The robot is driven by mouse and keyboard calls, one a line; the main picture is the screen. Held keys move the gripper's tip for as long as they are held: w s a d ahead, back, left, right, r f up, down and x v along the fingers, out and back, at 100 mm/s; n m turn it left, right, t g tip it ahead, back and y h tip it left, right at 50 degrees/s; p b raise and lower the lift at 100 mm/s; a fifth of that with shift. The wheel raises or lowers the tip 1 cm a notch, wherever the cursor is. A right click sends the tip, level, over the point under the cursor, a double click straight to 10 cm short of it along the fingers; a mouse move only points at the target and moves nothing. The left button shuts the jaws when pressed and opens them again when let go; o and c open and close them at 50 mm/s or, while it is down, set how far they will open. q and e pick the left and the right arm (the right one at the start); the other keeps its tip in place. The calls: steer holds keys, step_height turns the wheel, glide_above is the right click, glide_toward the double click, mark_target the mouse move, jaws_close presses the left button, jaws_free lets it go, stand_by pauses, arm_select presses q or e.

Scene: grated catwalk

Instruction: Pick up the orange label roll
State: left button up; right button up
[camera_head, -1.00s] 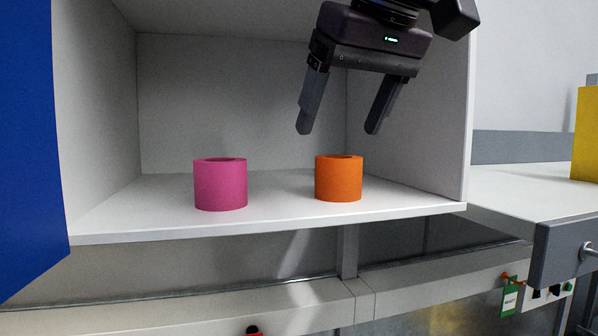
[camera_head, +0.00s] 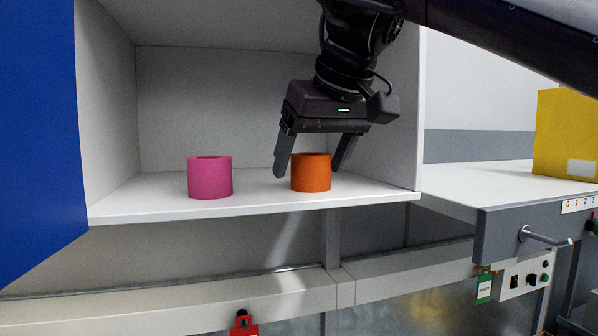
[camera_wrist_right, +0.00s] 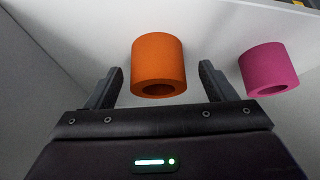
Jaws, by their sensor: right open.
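The orange label roll (camera_head: 311,173) stands upright on the white shelf of an open cabinet. My right gripper (camera_head: 309,172) is open and has come down over it, with one finger to the roll's left and the other to its right and a little behind. In the right wrist view the orange roll (camera_wrist_right: 158,66) lies ahead of and between the open fingers (camera_wrist_right: 160,85), with gaps at both sides. No contact shows. My left gripper is not in view.
A pink roll (camera_head: 209,177) stands on the same shelf (camera_head: 255,203), left of the orange one, with clear space between them. The cabinet's side wall (camera_head: 408,120) is close on the right. A blue panel (camera_head: 38,130) borders the left. A yellow box (camera_head: 566,130) stands on the right-hand counter.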

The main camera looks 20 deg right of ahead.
steer(key=shift+w+a, duration=0.15)
steer(key=shift+a, duration=0.15)
steer(key=shift+w+a+f, duration=0.1)
steer(key=shift+w, duration=0.2)
steer(key=shift+w+f, duration=0.1)
steer(key=shift+w, duration=0.2)
steer(key=c, duration=0.3)
steer(key=shift+d, duration=0.5)
steer(key=c, duration=0.5)
steer(key=shift+s+d, duration=0.1)
steer(key=shift+c, duration=1.1)
steer(key=shift+s, duration=0.1)
steer(key=shift+c, duration=0.3)
steer(key=shift+s+a, duration=0.1)
steer(key=shift+a, duration=0.25)
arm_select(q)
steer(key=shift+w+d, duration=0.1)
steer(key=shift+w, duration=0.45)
arm_select(e)
steer(key=shift+r, duration=0.2)
